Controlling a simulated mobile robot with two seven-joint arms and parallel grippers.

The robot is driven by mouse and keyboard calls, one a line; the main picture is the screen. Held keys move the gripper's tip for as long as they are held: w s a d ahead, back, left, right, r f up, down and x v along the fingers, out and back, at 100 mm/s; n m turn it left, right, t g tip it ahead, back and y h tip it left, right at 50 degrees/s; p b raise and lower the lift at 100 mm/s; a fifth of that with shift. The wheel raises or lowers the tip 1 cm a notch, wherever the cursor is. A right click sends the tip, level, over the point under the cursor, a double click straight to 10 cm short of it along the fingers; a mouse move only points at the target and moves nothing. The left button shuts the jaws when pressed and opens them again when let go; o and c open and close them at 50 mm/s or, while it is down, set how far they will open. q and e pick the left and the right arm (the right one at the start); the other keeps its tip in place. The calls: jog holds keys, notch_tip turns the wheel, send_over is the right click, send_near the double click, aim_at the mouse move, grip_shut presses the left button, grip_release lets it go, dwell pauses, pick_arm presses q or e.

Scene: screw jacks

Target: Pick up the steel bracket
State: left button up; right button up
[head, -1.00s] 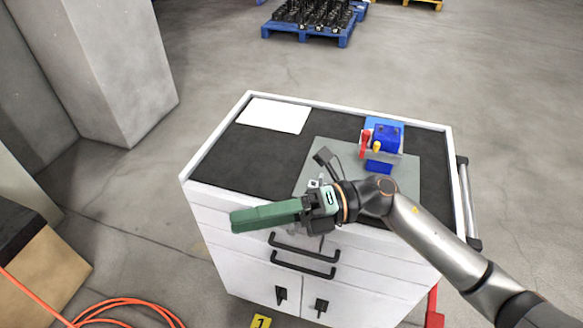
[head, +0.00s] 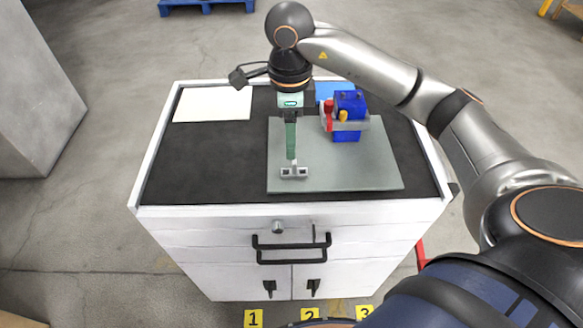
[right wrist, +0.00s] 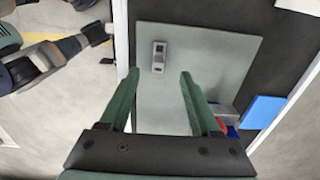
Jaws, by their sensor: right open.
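The steel bracket (head: 294,172) is a small, light grey piece with openings. It lies on the front part of the grey mat (head: 350,177) on top of the white cabinet. My right gripper (head: 291,156) points down over the mat, just behind and above the bracket. In the right wrist view the green fingers (right wrist: 160,74) are spread apart with nothing between them. The bracket (right wrist: 159,57) shows there just beyond the fingertips, roughly centred between them, apart from both. My left gripper does not show.
A blue fixture (head: 347,135) with red and yellow parts stands on the mat to the right of my gripper. A white sheet (head: 212,104) lies at the back left. The dark cabinet top (head: 205,160) left of the mat is clear. Drawer handles (head: 291,257) stick out in front.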

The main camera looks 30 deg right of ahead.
aim_at(293, 163)
notch_tip(293, 163, down, 3)
jog(key=shift+s+d+f+p, duration=0.1)
jog(key=shift+f+p, duration=0.1)
jog(key=shift+f, duration=1.15)
jog(key=shift+s+d+f+p, duration=0.1)
jog(key=shift+f+p, duration=0.1)
jog(key=shift+f, duration=1.1)
jog(key=shift+c, duration=0.4)
grip_shut()
